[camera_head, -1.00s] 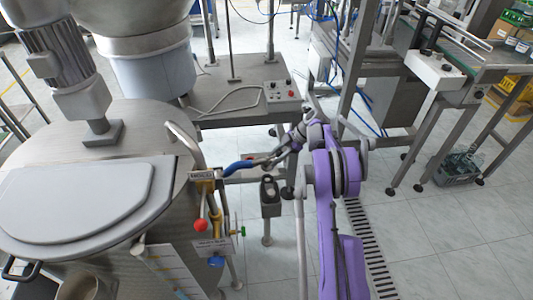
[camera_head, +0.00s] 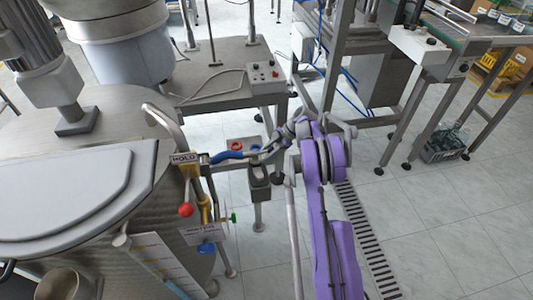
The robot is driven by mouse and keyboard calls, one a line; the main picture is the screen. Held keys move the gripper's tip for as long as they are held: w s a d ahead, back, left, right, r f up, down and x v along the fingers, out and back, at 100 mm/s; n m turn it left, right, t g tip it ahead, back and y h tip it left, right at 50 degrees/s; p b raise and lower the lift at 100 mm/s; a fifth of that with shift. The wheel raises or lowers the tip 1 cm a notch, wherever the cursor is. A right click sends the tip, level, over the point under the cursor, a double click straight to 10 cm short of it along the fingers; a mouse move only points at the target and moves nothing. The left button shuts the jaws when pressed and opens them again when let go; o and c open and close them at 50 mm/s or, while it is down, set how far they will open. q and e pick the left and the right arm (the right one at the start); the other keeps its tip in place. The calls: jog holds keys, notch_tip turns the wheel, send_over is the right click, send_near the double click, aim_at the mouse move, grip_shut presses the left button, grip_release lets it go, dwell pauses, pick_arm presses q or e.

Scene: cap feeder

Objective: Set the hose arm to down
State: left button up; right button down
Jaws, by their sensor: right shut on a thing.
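The hose arm (camera_head: 228,155) is a blue-sleeved lever. It sticks out to the right, close to level, from a pivot beside the metal tank, next to a small plate marked HOLD (camera_head: 186,158). My right gripper (camera_head: 263,151) is at the lever's free right end, shut on it. The purple right arm comes up from the bottom of the picture, right of the lever. The exact finger contact is small and hard to make out. My left gripper is not in view.
A red knob (camera_head: 185,210), a yellow-brown pipe and a blue valve knob (camera_head: 206,248) sit just below the lever. The lidded tank (camera_head: 75,200) fills the left. A steel bench with a control box (camera_head: 265,77) stands behind.

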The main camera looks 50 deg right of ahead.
jog(key=shift+w+a, duration=0.15)
jog(key=shift+a, duration=0.1)
jog(key=c, duration=0.9)
grip_release()
jog(key=o, duration=0.3)
jog(key=shift+w, duration=0.15)
jog(key=shift+d, duration=0.1)
jog(key=p+v, duration=0.1)
jog(key=v, duration=1)
